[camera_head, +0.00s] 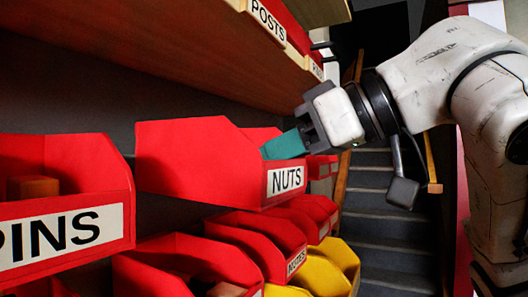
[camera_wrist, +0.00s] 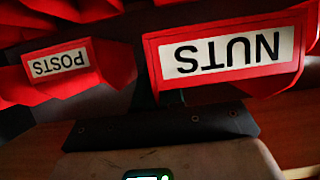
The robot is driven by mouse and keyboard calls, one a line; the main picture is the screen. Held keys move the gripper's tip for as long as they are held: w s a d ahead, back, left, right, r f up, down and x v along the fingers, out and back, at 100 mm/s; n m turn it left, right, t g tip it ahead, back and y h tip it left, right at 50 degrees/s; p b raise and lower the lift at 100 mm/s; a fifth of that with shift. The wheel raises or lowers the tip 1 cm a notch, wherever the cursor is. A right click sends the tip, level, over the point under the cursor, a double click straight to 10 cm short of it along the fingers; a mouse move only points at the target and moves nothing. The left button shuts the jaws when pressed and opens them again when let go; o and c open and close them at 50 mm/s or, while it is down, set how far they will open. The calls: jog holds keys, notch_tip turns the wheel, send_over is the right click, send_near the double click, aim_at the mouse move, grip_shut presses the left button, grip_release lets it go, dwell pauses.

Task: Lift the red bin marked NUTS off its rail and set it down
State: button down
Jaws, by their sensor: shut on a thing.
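The red bin marked NUTS (camera_head: 200,160) is in the middle of the head view, roughly level, its white label facing front right. My gripper (camera_head: 285,145) reaches in from the right, with its teal fingertips at the bin's upper front edge by the label. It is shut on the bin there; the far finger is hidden. The wrist view shows the NUTS bin (camera_wrist: 225,90) upside down and close, filling the upper right. Whether the bin's back touches its rail is hidden.
A red PINS bin (camera_head: 65,195) sits close at left. Red bins (camera_head: 255,240) and yellow bins (camera_head: 325,272) lie below. A wooden shelf (camera_head: 160,45) with a POSTS bin (camera_head: 285,20) hangs above. Stairs (camera_head: 385,220) show behind at right.

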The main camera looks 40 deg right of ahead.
jog(key=shift+s+d+p, duration=0.2)
jog(key=shift+s+d, duration=0.05)
jog(key=shift+s, duration=0.55)
jog(key=shift+s+d+p, duration=0.15)
jog(key=shift+s+d, duration=0.1)
jog(key=shift+s, duration=0.5)
jog(key=s+d+b, duration=0.1)
jog(key=s+d, duration=0.2)
jog(key=s, duration=0.7)
jog(key=shift+s+d, duration=0.25)
jog(key=shift+s, duration=0.1)
